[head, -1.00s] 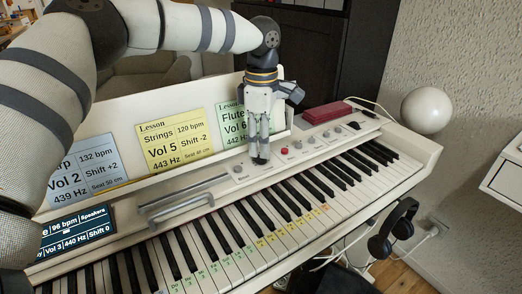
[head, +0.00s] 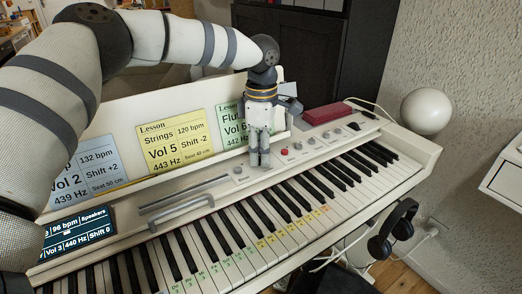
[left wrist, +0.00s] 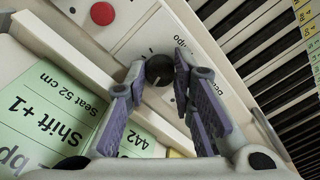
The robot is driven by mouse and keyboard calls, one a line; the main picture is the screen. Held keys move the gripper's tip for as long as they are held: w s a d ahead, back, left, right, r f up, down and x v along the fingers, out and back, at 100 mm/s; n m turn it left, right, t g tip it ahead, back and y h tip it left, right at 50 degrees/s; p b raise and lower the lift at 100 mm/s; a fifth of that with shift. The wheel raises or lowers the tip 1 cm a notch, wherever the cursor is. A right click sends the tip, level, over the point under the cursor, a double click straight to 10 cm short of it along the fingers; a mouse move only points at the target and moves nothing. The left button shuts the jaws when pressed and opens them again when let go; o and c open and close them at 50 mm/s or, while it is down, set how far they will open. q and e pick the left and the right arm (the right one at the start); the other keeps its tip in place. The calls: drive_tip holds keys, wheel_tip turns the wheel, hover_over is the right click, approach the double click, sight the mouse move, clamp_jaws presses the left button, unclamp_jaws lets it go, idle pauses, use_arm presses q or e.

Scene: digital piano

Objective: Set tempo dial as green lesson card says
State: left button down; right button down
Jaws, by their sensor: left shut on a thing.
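The dark, round tempo dial (left wrist: 159,70) sits on the piano's control panel, with a partly covered label beside it. My left gripper (head: 259,164) is over the panel, pointing down. In the left wrist view its two fingers (left wrist: 158,78) are shut on the dial from both sides. The green lesson card (head: 229,128) stands behind my gripper, which hides part of it. It shows "Flute", "Vol 6" and "442". My right gripper is not in view.
The piano display (head: 80,232) reads 96 bpm, Speakers, Vol 3, 440 Hz, Shift 0. A yellow card (head: 172,140) and a blue card (head: 92,170) stand left of the green one. A red button (head: 284,152), a red box (head: 326,113) and headphones (head: 392,228) are to the right.

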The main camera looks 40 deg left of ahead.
use_arm(q)
drive_tip(key=shift+r+n+p, duration=0.2)
drive_tip(key=shift+n+p, duration=0.35)
drive_tip(key=shift+n, duration=0.45)
drive_tip(key=n+p, duration=0.1)
drive_tip(key=n, duration=0.1)
drive_tip(key=shift+n, duration=0.3)
drive_tip(key=n+p, duration=0.1)
drive_tip(key=n, duration=0.2)
drive_tip(key=shift+f, duration=0.1)
drive_tip(key=shift+f+n, duration=0.1)
drive_tip(key=shift+n, duration=1.7)
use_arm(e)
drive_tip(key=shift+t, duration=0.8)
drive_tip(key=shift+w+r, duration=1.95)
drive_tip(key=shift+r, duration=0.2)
use_arm(q)
drive_tip(key=c, duration=1.6)
unclamp_jaws()
drive_tip(key=shift+c, duration=0.2)
